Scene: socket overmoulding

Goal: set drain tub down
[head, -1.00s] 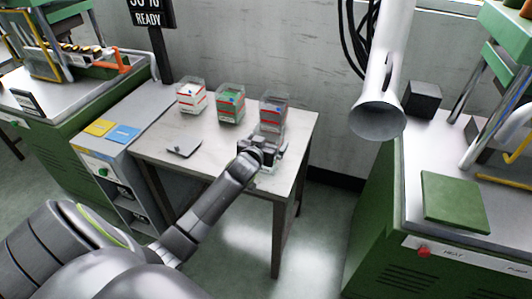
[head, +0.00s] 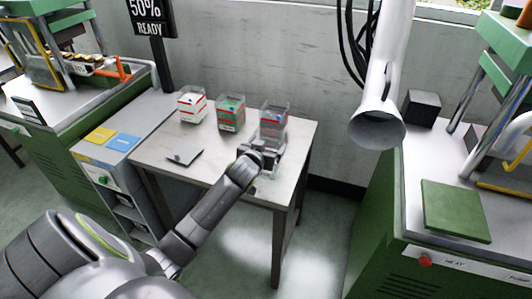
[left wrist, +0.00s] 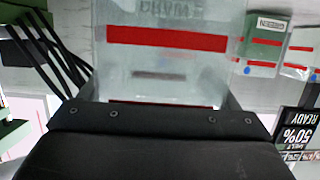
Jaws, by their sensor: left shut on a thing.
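In the left wrist view the clear wall of the drain tub (left wrist: 165,65) fills the middle, with a red band and upside-down lettering. It looks upright in the head view. My right gripper is not in view.
A white-filled tub (head: 192,105) and a green-filled tub (head: 231,113) stand to the left. A pale funnel-ended pipe (head: 378,125) hangs to the right. A green machine (head: 450,210) stands beyond a floor gap.

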